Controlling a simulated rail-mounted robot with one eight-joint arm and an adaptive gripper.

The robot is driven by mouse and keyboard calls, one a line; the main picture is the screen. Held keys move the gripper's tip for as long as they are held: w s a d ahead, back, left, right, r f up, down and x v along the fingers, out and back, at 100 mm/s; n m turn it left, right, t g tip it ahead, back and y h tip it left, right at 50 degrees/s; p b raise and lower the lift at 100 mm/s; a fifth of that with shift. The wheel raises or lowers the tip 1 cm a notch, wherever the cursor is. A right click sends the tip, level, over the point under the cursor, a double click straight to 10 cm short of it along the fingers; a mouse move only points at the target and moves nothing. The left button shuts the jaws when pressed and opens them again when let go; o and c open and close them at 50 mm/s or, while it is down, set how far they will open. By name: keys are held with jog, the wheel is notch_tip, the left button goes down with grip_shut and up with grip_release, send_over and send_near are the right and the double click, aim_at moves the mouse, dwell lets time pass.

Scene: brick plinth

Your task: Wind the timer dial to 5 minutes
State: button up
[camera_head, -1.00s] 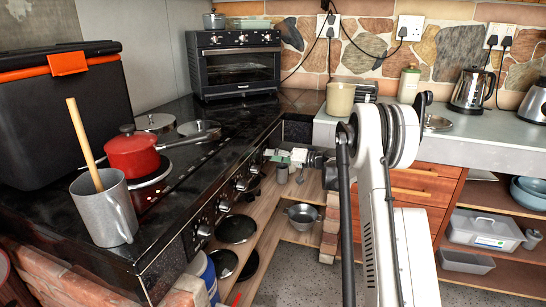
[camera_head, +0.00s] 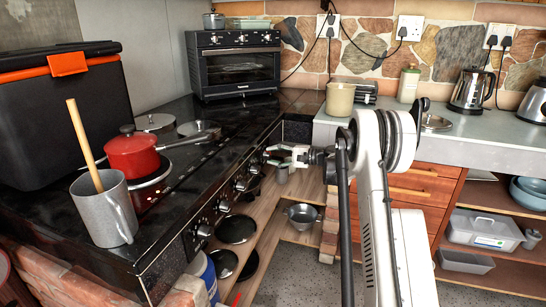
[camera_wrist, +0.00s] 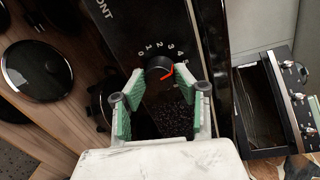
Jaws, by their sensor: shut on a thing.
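The timer dial (camera_wrist: 157,66) is a dark round knob with a red pointer mark on a black panel, ringed by white numbers from 0 to 5. The red mark lies on the dial's right side, on the side of the 4 and 5; the exact reading is hard to tell. My gripper (camera_wrist: 158,74) has its green-padded fingers either side of the dial, shut on it. In the head view my gripper (camera_head: 277,156) is at the front of the black cooker, near its far end. The dial is hidden there.
A row of cooker knobs (camera_head: 223,206) runs along the front beside my gripper. Below are wooden shelves with dark pans (camera_head: 236,229) and a grey pot (camera_head: 302,214). A red saucepan (camera_head: 133,155) and a grey mug (camera_head: 105,210) stand on top.

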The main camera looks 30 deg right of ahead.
jog(key=shift+m, duration=1.5)
jog(key=o, duration=1.2)
jog(key=shift+c, duration=0.2)
jog(key=v, duration=1.2)
jog(key=shift+d, duration=0.15)
jog(key=shift+w+f, duration=0.1)
